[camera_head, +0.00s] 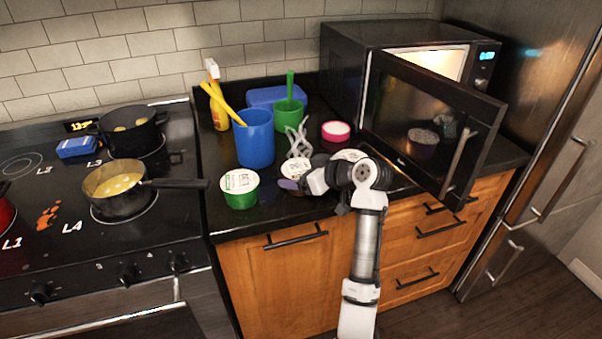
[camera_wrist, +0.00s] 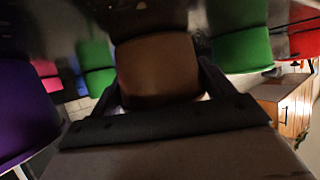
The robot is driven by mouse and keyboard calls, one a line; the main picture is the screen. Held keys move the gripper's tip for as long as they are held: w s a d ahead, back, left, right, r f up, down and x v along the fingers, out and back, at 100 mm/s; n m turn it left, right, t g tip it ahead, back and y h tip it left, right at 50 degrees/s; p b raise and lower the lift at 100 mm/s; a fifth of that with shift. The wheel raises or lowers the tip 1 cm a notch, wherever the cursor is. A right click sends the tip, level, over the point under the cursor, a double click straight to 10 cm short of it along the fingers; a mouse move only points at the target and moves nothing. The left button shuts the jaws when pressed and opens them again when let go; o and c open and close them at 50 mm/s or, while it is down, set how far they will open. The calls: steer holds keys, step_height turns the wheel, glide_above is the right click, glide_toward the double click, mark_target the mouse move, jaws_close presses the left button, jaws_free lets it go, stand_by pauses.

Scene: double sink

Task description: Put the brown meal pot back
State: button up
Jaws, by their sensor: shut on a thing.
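In the wrist view the brown meal pot (camera_wrist: 158,65) sits between the two dark fingers of my gripper (camera_wrist: 158,82), which are shut on its sides. The pot appears at or close to the dark counter; I cannot tell whether it touches it. In the head view my gripper (camera_head: 290,183) is low over the counter's front part, right of a green meal pot (camera_head: 240,198). A white lid (camera_head: 294,168) shows just behind the fingers, probably the held pot's; its brown side is hidden. The green pot also shows in the wrist view (camera_wrist: 240,48).
A purple pot (camera_wrist: 22,112) stands on the other side in the wrist view. A blue cup (camera_head: 255,138), green cup (camera_head: 289,115) and pink pot (camera_head: 336,131) stand behind. The open microwave door (camera_head: 430,120) juts over the counter at right. A stove with pots (camera_head: 120,203) is left.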

steer(key=o, duration=1.3)
